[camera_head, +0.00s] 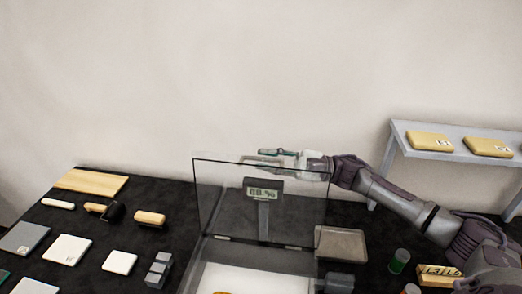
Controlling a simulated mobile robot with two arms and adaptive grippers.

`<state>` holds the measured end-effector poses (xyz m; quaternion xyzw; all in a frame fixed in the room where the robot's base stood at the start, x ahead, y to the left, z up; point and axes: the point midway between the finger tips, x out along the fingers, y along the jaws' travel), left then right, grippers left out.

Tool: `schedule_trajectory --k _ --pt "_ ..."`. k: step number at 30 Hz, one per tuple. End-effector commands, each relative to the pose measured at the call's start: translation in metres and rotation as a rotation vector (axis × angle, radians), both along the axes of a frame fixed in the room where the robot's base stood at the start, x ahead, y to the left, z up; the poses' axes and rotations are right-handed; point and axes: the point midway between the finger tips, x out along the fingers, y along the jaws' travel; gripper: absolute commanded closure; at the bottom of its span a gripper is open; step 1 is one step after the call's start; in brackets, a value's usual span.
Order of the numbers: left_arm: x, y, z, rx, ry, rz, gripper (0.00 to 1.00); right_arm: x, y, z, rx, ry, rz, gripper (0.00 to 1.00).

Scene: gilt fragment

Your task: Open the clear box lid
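The clear box (205,272) stands at the bottom centre, cut off by the lower picture edge. Its transparent lid (222,205) with a dark rim stands raised, close to upright, at the back of the box. My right gripper (262,158) reaches in from the right at the lid's top edge, fingers pointing left. A gap shows between its two fingers, so it looks open. Part of it shows through the lid; whether it touches the lid is unclear. My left gripper is not in view.
A digital display (262,193) on a post shows through the lid. A grey tray (341,244) and green-topped jar (399,261) lie right of the box. Left are brushes (150,218), tiles (67,249) and grey blocks (159,269). A shelf (400,144) stands back right.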

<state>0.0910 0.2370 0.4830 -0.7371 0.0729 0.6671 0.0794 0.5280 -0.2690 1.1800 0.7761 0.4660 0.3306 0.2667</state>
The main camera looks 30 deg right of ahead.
Motion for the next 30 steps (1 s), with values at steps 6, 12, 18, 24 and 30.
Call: schedule_trajectory --k 6,12,18,24,30 --pt "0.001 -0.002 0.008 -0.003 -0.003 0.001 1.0 0.006 0.016 0.005 0.001 0.0 0.001 0.78" --pt "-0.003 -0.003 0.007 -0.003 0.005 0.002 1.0 0.006 0.017 0.004 0.0 0.0 0.0 0.78" --pt "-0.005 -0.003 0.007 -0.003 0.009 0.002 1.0 0.006 0.017 0.004 0.0 0.0 0.0 0.97" --pt "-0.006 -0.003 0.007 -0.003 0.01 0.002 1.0 0.006 0.016 0.004 0.0 0.0 0.0 1.0" --pt "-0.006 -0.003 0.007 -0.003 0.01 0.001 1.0 0.006 0.017 0.004 -0.004 -0.004 0.001 1.0"
